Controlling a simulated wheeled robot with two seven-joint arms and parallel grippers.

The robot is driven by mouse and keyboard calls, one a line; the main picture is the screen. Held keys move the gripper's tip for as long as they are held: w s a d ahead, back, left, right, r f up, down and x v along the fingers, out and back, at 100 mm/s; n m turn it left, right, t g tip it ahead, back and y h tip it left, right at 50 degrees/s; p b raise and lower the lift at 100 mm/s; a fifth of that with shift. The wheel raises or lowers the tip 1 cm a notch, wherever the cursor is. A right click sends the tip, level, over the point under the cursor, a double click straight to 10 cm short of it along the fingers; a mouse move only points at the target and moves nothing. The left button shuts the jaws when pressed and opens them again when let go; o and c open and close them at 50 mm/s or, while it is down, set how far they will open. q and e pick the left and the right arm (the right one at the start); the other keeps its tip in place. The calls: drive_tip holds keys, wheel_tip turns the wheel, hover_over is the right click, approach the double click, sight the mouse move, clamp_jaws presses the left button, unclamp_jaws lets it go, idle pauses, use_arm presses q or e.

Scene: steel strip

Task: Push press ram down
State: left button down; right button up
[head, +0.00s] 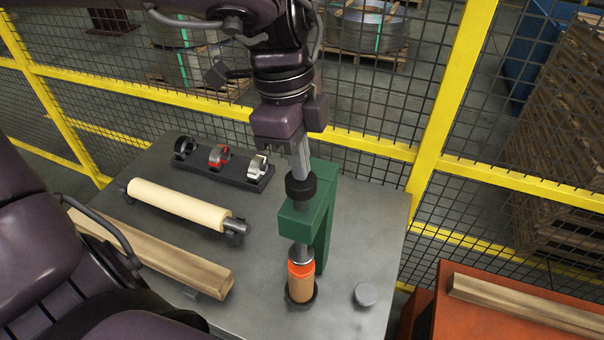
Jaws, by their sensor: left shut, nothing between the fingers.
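The green press (322,215) stands on the grey table, right of its middle. Its ram has a black cap (301,187) on top, and its silver lower end (301,253) shows below the press head. Under the ram an orange ring (300,269) sits on top of a brown cylinder (300,289), which stands upright in a dark round holder. The ram end looks to be at the ring; I cannot tell if it presses on it. My left gripper (302,170) is shut and empty, pointing down at the cap, touching it or just above. My right gripper is not in view.
A black rack (222,177) with several rings lies at the back left. A cream roll (178,204) and a wooden beam (160,255) lie left of the press. A grey disc (365,294) lies right of it. Yellow-framed mesh fencing (440,110) closes off the back.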

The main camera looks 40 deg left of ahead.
use_arm(q)
wheel_tip(320, 180, up, 5)
drive_tip(key=p, duration=0.4)
drive_tip(key=shift+r, duration=1.05)
